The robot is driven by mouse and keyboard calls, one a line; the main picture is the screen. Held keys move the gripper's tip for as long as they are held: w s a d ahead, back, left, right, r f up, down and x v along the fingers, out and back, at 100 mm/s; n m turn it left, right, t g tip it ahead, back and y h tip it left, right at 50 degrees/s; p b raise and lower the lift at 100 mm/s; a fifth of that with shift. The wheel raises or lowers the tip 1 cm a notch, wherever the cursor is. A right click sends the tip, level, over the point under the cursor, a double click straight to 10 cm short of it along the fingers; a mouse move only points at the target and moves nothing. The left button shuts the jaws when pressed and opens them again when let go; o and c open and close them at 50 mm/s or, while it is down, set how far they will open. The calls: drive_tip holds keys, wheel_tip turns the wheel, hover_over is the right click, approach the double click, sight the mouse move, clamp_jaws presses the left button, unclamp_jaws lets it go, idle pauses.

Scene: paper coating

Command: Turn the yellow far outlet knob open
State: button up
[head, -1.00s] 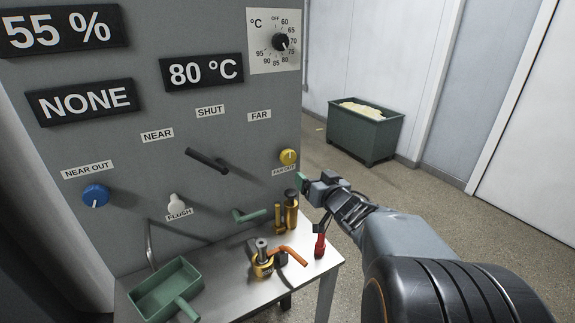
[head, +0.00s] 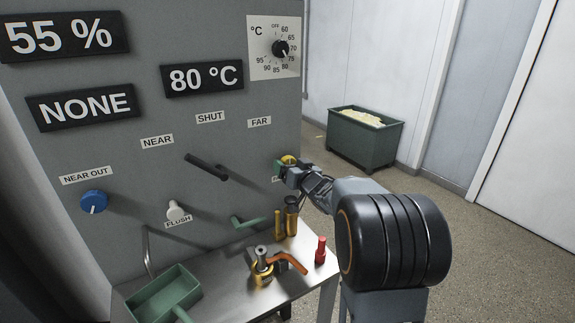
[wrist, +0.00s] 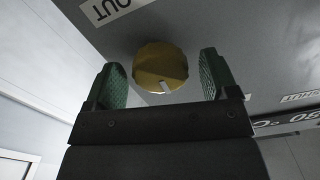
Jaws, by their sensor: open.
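The yellow far outlet knob (wrist: 158,66) is on the grey panel. In the wrist view it sits between the two green fingertips of my gripper (wrist: 160,82), with a gap on each side. A pale pointer mark shows at its lower edge in that view. In the head view my gripper (head: 285,170) is at the knob (head: 289,159), hiding most of it. My gripper is open. The far outlet label (wrist: 110,8) shows partly in the wrist view, upside down.
The panel also bears a blue knob (head: 94,202), a white flush knob (head: 175,210) and a black lever (head: 207,167). Below, a metal table (head: 222,290) holds a green scoop (head: 165,292), an orange-handled valve (head: 285,260) and a red bottle (head: 320,249). A green bin (head: 362,140) stands behind.

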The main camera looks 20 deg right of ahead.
drive_tip(key=shift+w+a, duration=0.1)
drive_tip(key=shift+w, duration=0.55)
drive_tip(key=c, duration=0.9)
